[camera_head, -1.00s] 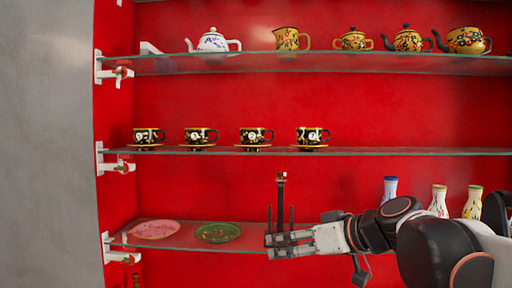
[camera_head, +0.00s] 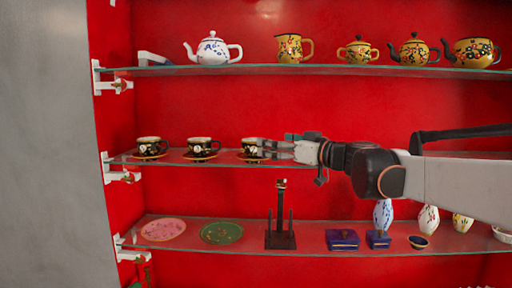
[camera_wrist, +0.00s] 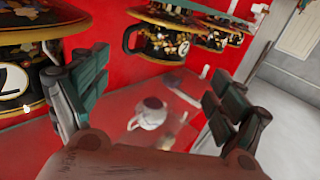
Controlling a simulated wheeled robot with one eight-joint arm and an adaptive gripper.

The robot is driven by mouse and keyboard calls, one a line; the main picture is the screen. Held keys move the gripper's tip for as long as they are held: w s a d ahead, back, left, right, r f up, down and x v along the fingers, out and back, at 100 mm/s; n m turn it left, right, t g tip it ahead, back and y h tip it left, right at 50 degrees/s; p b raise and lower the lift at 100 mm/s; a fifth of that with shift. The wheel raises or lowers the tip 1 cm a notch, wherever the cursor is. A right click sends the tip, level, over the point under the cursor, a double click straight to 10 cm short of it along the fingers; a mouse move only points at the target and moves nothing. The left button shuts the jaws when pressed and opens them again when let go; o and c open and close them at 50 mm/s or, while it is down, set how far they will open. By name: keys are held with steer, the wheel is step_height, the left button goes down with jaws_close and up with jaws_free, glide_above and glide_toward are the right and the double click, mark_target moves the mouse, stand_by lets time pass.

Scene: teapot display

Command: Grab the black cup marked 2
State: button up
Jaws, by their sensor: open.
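Black cups with gold patterns and round white number labels stand on saucers on the middle shelf. In the head view I see the left cup (camera_head: 149,147), the second cup (camera_head: 200,146) and the third cup (camera_head: 250,147); their numbers are too small to read. My gripper (camera_head: 268,148) overlaps the third cup's right side and hides the shelf behind it. In the wrist view, which looks upside down, my open gripper (camera_wrist: 155,100) has nothing between its fingers. A near cup (camera_wrist: 12,82) is beside the left finger, with a label like 2 or 7. A farther cup (camera_wrist: 152,46) has a small label, possibly 2.
The glass middle shelf (camera_head: 225,158) bears the cups. The top shelf (camera_head: 165,71) holds a white teapot (camera_head: 212,50) and yellow teaware. The lower shelf holds plates, a dark stand (camera_head: 280,238), blue boxes and vases.

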mark_target(254, 140)
steer(key=p+x, duration=0.1)
steer(key=x, duration=0.8)
steer(key=shift+w+p, duration=0.15)
steer(key=shift+p, duration=0.25)
steer(key=c, duration=1.3)
